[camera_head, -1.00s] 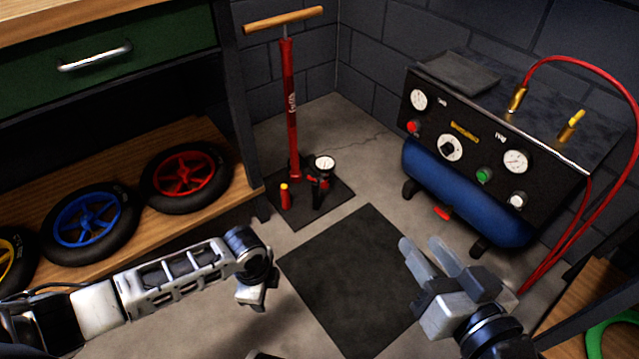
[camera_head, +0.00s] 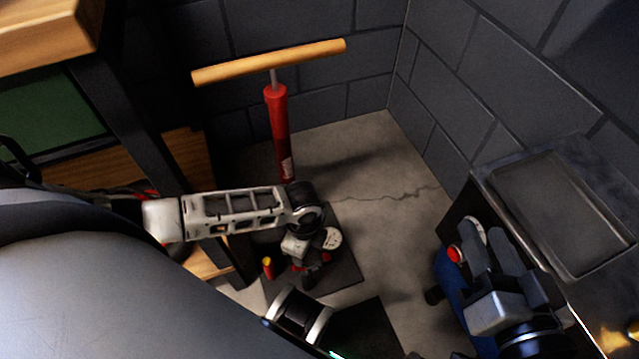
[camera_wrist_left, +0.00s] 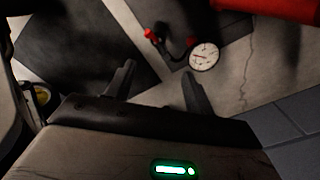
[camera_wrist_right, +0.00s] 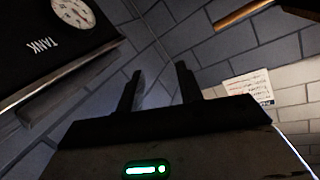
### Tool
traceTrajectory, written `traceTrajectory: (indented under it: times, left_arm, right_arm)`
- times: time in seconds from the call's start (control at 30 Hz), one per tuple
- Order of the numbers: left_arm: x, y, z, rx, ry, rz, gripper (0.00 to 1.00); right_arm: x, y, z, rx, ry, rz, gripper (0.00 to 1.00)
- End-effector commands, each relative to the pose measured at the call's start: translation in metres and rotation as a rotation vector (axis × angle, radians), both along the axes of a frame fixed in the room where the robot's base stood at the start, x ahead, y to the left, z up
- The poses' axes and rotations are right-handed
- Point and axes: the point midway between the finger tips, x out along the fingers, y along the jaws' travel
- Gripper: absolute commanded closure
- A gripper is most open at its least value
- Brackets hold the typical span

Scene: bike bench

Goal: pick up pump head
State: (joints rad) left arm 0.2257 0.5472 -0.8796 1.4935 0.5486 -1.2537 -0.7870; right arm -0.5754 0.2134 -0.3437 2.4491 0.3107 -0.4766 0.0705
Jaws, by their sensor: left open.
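The red pump (camera_head: 279,125) stands upright by the wall with a wooden handle. Its round white gauge (camera_head: 331,238) sits low on the dark base, partly behind my left arm. In the left wrist view a small red-and-black part (camera_wrist_left: 152,36), likely the pump head, is beside the gauge (camera_wrist_left: 205,57), with a dark curved hose near it. My left gripper (camera_wrist_left: 157,80) is open and empty, with this part beyond its fingertips; its fingers are hard to make out in the head view. My right gripper (camera_head: 488,228) is open and empty in front of the compressor.
A small red cylinder with a yellow top (camera_head: 267,268) stands on the pump's mat (camera_head: 345,272). The workbench leg (camera_head: 130,120) is close on the left. The compressor (camera_head: 550,210) is at the right. Cracked floor between them is clear.

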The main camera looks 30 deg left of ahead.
Motion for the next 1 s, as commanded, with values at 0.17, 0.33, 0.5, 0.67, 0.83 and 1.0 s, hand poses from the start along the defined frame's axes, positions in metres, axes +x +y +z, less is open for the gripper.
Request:
traceTrajectory:
  times: [0.17, 0.33, 0.5, 0.67, 0.83, 1.0]
  left_arm:
    - [-0.001, 0.000, -0.045, 0.001, 0.002, 0.001, 0.46]
    - [-0.001, 0.000, -0.081, 0.001, 0.002, 0.000, 0.46]
    - [0.000, 0.000, -0.096, 0.000, 0.000, 0.000, 0.46]
    - [0.000, 0.000, -0.102, 0.000, 0.000, 0.000, 0.46]
    - [-0.001, -0.001, -0.126, 0.000, 0.001, 0.000, 0.46]
    - [0.000, 0.000, -0.147, 0.000, 0.001, 0.000, 0.46]
  right_arm:
    - [0.001, 0.005, -0.001, 0.107, -0.022, 0.010, 0.64]
    - [0.011, 0.004, 0.017, 0.138, -0.165, 0.014, 0.64]
    - [0.021, 0.000, 0.043, 0.082, -0.359, 0.003, 0.64]
    - [0.023, -0.002, 0.053, 0.061, -0.435, -0.002, 0.64]
    - [0.024, -0.003, 0.073, 0.007, -0.644, -0.004, 0.64]
    - [0.017, -0.002, 0.099, -0.049, -0.884, -0.005, 0.64]
